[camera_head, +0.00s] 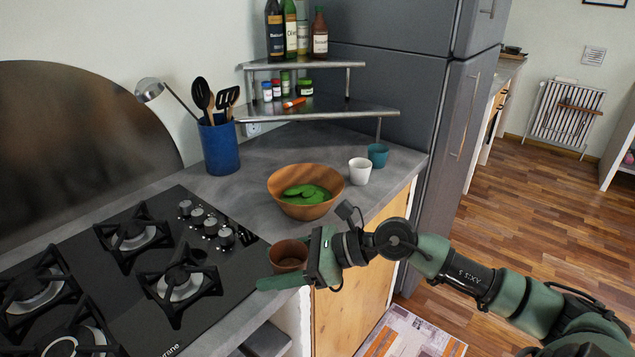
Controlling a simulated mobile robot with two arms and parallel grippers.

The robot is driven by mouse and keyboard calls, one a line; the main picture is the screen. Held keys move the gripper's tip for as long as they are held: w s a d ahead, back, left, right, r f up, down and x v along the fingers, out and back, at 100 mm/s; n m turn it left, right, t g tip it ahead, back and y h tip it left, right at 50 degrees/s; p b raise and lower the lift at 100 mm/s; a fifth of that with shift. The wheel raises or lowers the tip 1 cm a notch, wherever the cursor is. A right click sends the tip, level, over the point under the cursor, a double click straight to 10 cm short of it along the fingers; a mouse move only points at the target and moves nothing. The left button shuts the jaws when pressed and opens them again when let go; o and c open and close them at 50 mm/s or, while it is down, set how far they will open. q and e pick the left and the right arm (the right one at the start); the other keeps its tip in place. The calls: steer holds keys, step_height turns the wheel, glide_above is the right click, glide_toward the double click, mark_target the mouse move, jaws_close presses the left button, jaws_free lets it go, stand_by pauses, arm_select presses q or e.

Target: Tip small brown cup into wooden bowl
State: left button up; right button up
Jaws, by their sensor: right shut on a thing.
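The small brown cup (288,252) is in my right gripper (287,266), near the counter's front edge beside the stove. The gripper is shut on the cup, which looks upright. One green finger shows in front of it; the other is hidden behind the cup or hard to make out. The wooden bowl (290,207) stands on the counter behind the cup and slightly to its right. It holds green slices (306,193). The cup is apart from the bowl. My left gripper is not in view.
A black gas stove (202,272) lies to the left. A white cup (359,172) and a teal cup (378,155) stand right of the bowl. A blue utensil holder (220,148) and a metal corner shelf (330,108) with bottles are behind. A grey fridge (400,80) bounds the right.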

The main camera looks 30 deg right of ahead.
steer(key=w+d+r+m+t+h, duration=0.1)
steer(key=w+d+r, duration=0.1)
steer(key=w+d, duration=0.3)
steer(key=w+d+r+m+t+h+b, duration=0.1)
steer(key=w+d, duration=0.4)
steer(key=w, duration=0.5)
steer(key=shift+w+r+m, duration=0.3)
steer(key=shift+w+r, duration=0.05)
steer(key=shift+r, duration=0.5)
steer(key=shift+d, duration=0.1)
